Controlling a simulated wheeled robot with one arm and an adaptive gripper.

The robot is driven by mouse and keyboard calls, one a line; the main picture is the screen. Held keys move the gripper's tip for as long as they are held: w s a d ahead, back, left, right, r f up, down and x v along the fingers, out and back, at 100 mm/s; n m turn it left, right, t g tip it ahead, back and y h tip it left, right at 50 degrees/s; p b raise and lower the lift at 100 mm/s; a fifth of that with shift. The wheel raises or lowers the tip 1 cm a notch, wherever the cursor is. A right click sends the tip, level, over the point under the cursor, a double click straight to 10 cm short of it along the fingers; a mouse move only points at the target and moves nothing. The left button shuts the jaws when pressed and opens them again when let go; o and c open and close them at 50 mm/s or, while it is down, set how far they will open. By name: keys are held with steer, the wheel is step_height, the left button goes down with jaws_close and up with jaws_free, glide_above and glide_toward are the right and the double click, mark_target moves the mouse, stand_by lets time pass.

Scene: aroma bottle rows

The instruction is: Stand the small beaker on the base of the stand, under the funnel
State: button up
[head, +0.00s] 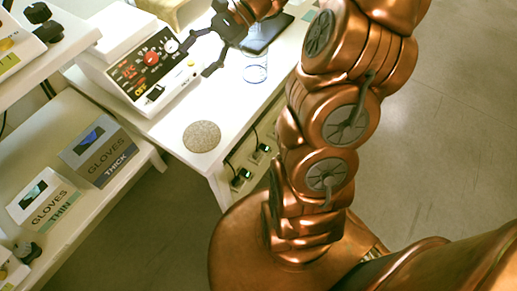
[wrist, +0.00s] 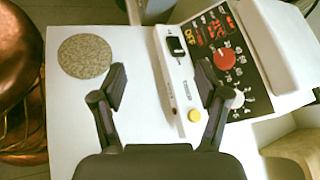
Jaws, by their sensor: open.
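A small clear glass vessel with a bluish rim, which looks like the beaker (head: 256,70), stands upright on the white bench in the head view, right of my gripper. My gripper (head: 198,58) is open and empty above the bench, beside the instrument's control panel. In the wrist view its two fingers (wrist: 170,84) are spread wide with nothing between them. A dark flat slab (head: 268,33) lies behind the vessel, partly hidden by my gripper; I cannot tell whether it is the stand's base. No funnel can be made out.
A white instrument with a black control panel (head: 150,65) stands left of my gripper. A round speckled mat (head: 202,136) lies near the bench's front corner (wrist: 85,57). Glove boxes (head: 98,150) sit on a lower shelf at left. The bench around the mat is clear.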

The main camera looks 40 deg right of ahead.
steer(key=s+a+n+g+h, duration=0.1)
steer(key=s+a+n, duration=0.1)
steer(key=s, duration=0.2)
steer(key=s+a+f+n+g+h, duration=0.1)
steer(key=s+a+n+h, duration=0.1)
steer(key=s+a, duration=0.1)
steer(key=s+a+f+n+g+h, duration=0.1)
steer(key=s+a+n+h, duration=0.1)
steer(key=s, duration=0.4)
steer(key=shift+a+f+n+g, duration=0.25)
steer(key=shift+a+n+g, duration=0.15)
steer(key=shift+a+n, duration=0.15)
steer(key=s+d+f+n+h, duration=0.1)
steer(key=s+d+n+h, duration=0.1)
steer(key=s, duration=0.4)
steer(key=s+d+f+n+h, duration=0.2)
steer(key=s+d+n+h, duration=0.1)
steer(key=s+n+h, duration=0.2)
steer(key=shift+s+d+f+h, duration=0.15)
steer(key=shift+s+f+h, duration=0.15)
steer(key=shift+s, duration=0.95)
step_height(320, 180, up, 20)
steer(key=t+p, duration=0.1)
steer(key=p, duration=1.7)
steer(key=shift+f, duration=0.1)
